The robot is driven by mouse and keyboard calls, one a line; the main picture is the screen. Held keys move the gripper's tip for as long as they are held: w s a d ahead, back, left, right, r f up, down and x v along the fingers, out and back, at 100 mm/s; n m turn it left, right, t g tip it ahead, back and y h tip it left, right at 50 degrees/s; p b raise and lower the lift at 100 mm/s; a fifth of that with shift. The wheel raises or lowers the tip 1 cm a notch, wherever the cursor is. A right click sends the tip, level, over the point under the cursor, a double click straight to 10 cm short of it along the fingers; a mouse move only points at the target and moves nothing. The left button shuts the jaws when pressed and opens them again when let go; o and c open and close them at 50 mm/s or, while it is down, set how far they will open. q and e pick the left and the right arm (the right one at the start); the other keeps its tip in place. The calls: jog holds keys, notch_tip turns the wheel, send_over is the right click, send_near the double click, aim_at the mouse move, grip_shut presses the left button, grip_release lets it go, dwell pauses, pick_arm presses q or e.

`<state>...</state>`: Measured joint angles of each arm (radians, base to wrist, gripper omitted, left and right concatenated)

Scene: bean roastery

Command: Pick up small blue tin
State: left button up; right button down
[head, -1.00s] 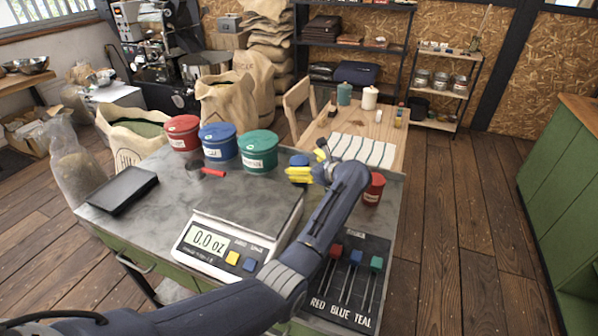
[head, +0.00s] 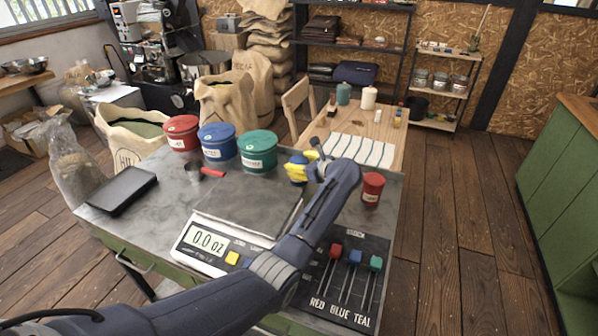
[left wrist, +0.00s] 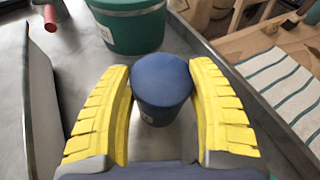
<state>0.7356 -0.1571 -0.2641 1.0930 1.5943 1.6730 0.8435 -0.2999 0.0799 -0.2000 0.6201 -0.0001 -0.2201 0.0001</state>
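The small blue tin (left wrist: 162,84) stands upright on the grey worktop in the left wrist view, its lid facing up. In the head view it is mostly hidden, with a bit of its blue top (head: 298,159) showing by the yellow fingers. My left gripper (left wrist: 162,95) is open, with one yellow finger on each side of the tin. The fingers lie very close to its sides, with narrow gaps lower down. The left gripper also shows in the head view (head: 297,170) at the far edge of the worktop. My right gripper is not in view.
Big red (head: 182,133), blue (head: 218,142) and teal (head: 258,151) tins stand left of the gripper. A small red tin (head: 372,188) stands to its right. A scale (head: 208,243) reading 0.0 and a labelled board (head: 340,300) lie nearer. A striped cloth (head: 360,150) lies beyond.

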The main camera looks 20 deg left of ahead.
pick_arm(q)
jog(key=c, duration=0.5)
jog(key=shift+r, duration=0.1)
jog(key=shift+c, duration=0.2)
